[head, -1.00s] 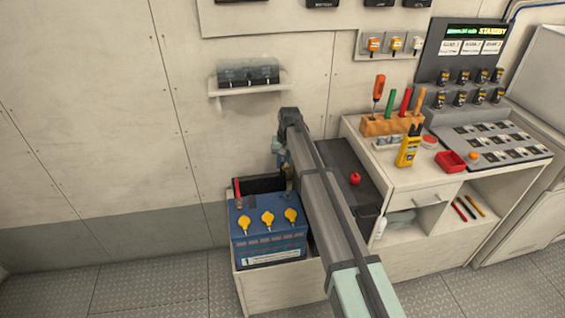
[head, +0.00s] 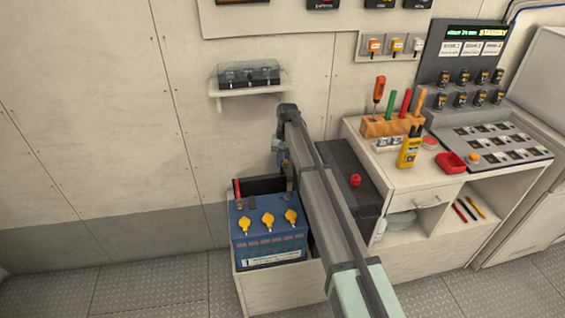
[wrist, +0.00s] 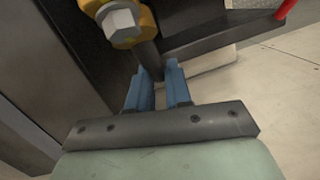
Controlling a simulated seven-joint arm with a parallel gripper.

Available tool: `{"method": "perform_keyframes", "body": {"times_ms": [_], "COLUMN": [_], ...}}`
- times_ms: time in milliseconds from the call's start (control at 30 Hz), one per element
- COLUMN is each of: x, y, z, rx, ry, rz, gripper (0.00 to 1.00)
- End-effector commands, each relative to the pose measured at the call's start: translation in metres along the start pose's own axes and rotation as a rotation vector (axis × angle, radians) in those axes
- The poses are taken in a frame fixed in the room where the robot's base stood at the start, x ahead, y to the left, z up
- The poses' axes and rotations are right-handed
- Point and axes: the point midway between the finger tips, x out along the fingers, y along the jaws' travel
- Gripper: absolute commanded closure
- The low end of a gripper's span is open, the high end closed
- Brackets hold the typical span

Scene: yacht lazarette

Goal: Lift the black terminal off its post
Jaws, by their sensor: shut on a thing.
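The blue battery (head: 268,244) with yellow caps stands in a light bin. The black terminal (head: 289,178) is at the battery's back right corner in the head view, partly covered by my arm. In the wrist view the terminal shows a brass-yellow clamp with a silver bolt (wrist: 119,22) and a dark part running down from it. My gripper (wrist: 158,74), with blue fingers, is shut on that dark part below the clamp. The gripper also shows in the head view (head: 283,160). The post is hidden, so I cannot tell whether the clamp still sits around it.
A red terminal (head: 238,193) is at the battery's back left. A dark ledge with a red knob (head: 355,180) lies right of my arm, beside the workbench (head: 405,172). A wall shelf (head: 250,91) holds a clear-lidded box. The wall space left of the battery is free.

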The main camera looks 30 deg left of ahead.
Motion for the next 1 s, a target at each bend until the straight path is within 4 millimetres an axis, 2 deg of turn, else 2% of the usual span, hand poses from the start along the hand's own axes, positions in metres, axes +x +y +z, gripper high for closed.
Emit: {"method": "perform_keyframes", "body": {"times_ms": [33,233,667,967,1000], "x": [-0.001,0.0,0.0,0.002,-0.004], "y": [0.0,0.0,0.0,0.003,0.002], "z": [-0.001,-0.001,0.001,0.014,0.011], "rx": [0.0,0.0,-0.001,-0.016,-0.016], "ry": [0.002,0.002,0.009,0.128,0.132], "rz": [0.0,0.0,-0.001,-0.021,-0.021], "gripper": [0.79,0.6,0.6,0.6,0.6]}}
